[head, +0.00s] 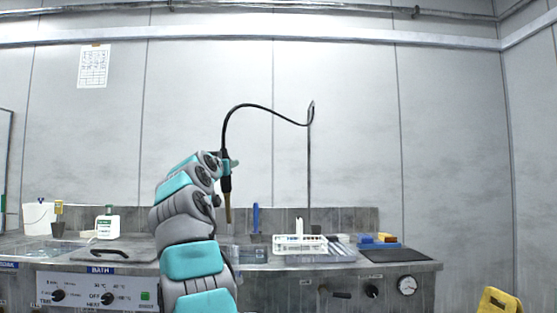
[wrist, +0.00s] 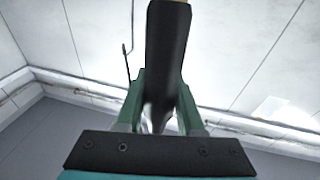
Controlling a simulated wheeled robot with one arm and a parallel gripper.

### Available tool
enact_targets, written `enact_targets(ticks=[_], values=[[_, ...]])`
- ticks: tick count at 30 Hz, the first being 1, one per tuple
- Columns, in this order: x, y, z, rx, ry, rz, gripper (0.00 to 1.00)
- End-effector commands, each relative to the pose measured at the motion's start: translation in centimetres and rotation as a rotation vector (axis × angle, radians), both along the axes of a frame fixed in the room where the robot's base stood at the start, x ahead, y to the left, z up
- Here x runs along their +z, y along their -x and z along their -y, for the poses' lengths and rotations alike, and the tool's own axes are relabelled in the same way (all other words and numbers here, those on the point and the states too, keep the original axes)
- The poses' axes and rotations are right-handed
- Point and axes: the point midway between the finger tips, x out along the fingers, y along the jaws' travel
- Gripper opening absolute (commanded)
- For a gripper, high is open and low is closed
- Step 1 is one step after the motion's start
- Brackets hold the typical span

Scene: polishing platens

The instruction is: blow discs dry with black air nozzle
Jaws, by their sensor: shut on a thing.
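The black air nozzle (head: 226,184) hangs upright in my gripper (head: 229,164), well above the bench, with its brass-coloured tip pointing down. Its black hose arcs up and to the right to a thin post. In the wrist view the black nozzle body (wrist: 166,52) stands between the green fingers of my gripper (wrist: 160,100), which are shut on it. I cannot make out any discs; a white rack (head: 300,244) stands on the bench to the right of the nozzle, its contents too small to tell.
The steel bench (head: 405,263) runs across the view. At left are a lidded bath (head: 125,251), a white bottle (head: 107,225) and a white tub (head: 38,217). The air above the bench is clear.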

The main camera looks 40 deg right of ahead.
Motion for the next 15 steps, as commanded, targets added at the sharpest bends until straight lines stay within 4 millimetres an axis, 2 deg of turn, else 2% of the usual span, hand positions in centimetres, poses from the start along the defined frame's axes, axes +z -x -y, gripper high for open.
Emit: enact_targets(ticks=[15], values=[[-0.05, 0.47, -0.19, -0.005, 0.002, -0.004, 0.0]])
